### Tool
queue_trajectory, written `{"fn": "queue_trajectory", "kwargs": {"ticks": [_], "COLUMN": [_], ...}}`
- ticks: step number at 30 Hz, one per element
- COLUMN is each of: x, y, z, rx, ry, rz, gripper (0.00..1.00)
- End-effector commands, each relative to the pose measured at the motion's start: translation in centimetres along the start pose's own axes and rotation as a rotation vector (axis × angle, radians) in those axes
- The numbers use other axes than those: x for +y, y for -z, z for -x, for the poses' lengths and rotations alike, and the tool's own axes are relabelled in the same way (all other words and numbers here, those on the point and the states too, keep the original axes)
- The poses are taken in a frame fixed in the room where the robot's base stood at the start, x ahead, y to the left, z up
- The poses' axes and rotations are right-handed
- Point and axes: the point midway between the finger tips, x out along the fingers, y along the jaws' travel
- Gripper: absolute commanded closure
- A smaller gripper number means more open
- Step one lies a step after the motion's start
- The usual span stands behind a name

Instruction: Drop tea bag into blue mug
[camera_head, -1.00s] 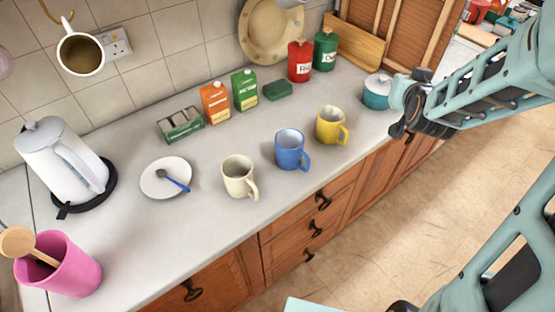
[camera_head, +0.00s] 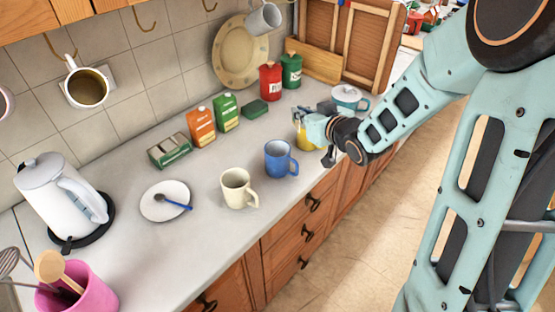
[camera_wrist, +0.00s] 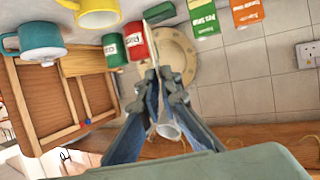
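The blue mug (camera_head: 279,160) stands upright on the counter, between the cream mug (camera_head: 237,188) and the yellow mug (camera_head: 303,137). An open green box with compartments (camera_head: 170,151) stands by the wall. The blue mug is not seen in the wrist view.
A white kettle (camera_head: 58,192), a saucer with a blue spoon (camera_head: 160,208) and a pink utensil pot (camera_head: 90,290) are at left. Orange (camera_head: 201,127) and green (camera_head: 226,113) cartons, canisters and a teal pot (camera_head: 348,97) stand farther back. Mugs hang above the counter.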

Motion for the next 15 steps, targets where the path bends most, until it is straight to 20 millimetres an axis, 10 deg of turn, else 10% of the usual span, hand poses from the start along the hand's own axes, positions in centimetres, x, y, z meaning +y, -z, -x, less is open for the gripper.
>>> {"fn": "queue_trajectory", "kwargs": {"ticks": [15], "x": [-3.9], "y": [-2.9], "z": [-1.1], "rx": [-0.015], "ry": [0.144], "rz": [0.036], "gripper": [1.00]}}
